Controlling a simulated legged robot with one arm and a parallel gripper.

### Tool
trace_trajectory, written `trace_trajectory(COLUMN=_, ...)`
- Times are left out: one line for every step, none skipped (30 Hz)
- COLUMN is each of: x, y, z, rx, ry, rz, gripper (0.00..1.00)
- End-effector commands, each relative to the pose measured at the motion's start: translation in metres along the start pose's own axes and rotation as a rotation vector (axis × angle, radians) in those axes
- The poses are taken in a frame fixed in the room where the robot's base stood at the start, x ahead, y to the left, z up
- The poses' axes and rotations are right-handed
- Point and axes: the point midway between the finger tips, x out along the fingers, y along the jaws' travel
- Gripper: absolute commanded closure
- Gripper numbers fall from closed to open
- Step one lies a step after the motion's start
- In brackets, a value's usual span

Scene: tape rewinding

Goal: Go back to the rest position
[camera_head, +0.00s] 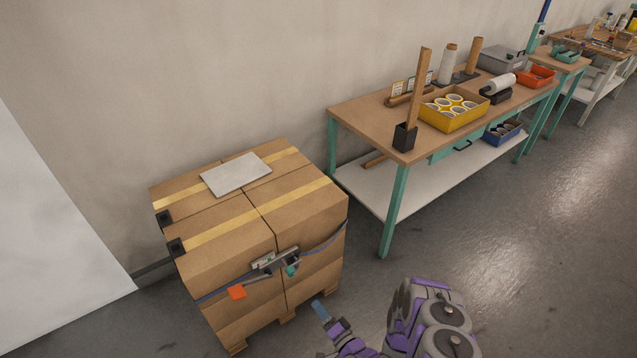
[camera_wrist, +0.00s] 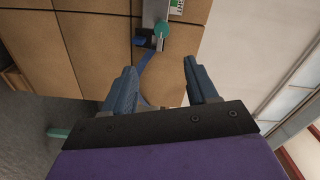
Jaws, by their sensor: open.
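My gripper (camera_head: 320,309) is low in front of the stack of cardboard boxes (camera_head: 205,246) in the head view, with part of my purple and grey arm at the bottom. In the wrist view my gripper (camera_wrist: 160,85) shows two blue fingers spread apart with nothing held between them. A metal ratchet tensioner (camera_head: 276,262) with an orange end and a teal part sits on the blue strap (camera_head: 325,240) around the boxes. The tensioner also shows in the wrist view (camera_wrist: 157,22), beyond the fingers and apart from them.
A pale flat sheet (camera_head: 236,175) lies on the boxes. Grey floor (camera_head: 520,270) is clear at the right.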

Motion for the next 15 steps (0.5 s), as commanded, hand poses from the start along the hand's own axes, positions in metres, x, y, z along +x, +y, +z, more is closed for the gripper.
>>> trace_trajectory(x=0.0, y=0.0, z=0.0, rx=0.0, ry=0.0, rz=0.0, gripper=0.42)
trace_trajectory(x=0.0, y=0.0, z=0.0, rx=-0.001, ry=-0.001, rz=0.001, gripper=0.42)
trace_trajectory(x=0.001, y=0.0, z=-0.001, rx=-0.005, ry=-0.003, rz=0.003, gripper=0.42)
trace_trajectory(x=0.002, y=0.0, z=-0.002, rx=-0.011, ry=-0.006, rz=0.006, gripper=0.42)
trace_trajectory(x=0.003, y=0.0, z=-0.004, rx=-0.02, ry=-0.011, rz=0.011, gripper=0.42)
trace_trajectory(x=0.006, y=0.001, z=-0.008, rx=-0.037, ry=-0.02, rz=0.021, gripper=0.42)
trace_trajectory(x=0.008, y=0.001, z=-0.011, rx=-0.053, ry=-0.031, rz=0.034, gripper=0.42)
trace_trajectory(x=0.01, y=0.003, z=-0.014, rx=-0.073, ry=-0.044, rz=0.051, gripper=0.42)
trace_trajectory(x=0.014, y=0.004, z=-0.021, rx=-0.104, ry=-0.061, rz=0.073, gripper=0.42)
trace_trajectory(x=0.017, y=0.004, z=-0.026, rx=-0.131, ry=-0.077, rz=0.092, gripper=0.42)
trace_trajectory(x=0.02, y=0.005, z=-0.032, rx=-0.159, ry=-0.094, rz=0.115, gripper=0.42)
trace_trajectory(x=0.024, y=0.006, z=-0.04, rx=-0.197, ry=-0.114, rz=0.145, gripper=0.42)
trace_trajectory(x=0.026, y=0.006, z=-0.047, rx=-0.228, ry=-0.132, rz=0.17, gripper=0.42)
trace_trajectory(x=0.029, y=0.006, z=-0.054, rx=-0.256, ry=-0.145, rz=0.193, gripper=0.42)
trace_trajectory(x=0.032, y=0.007, z=-0.063, rx=-0.292, ry=-0.166, rz=0.227, gripper=0.42)
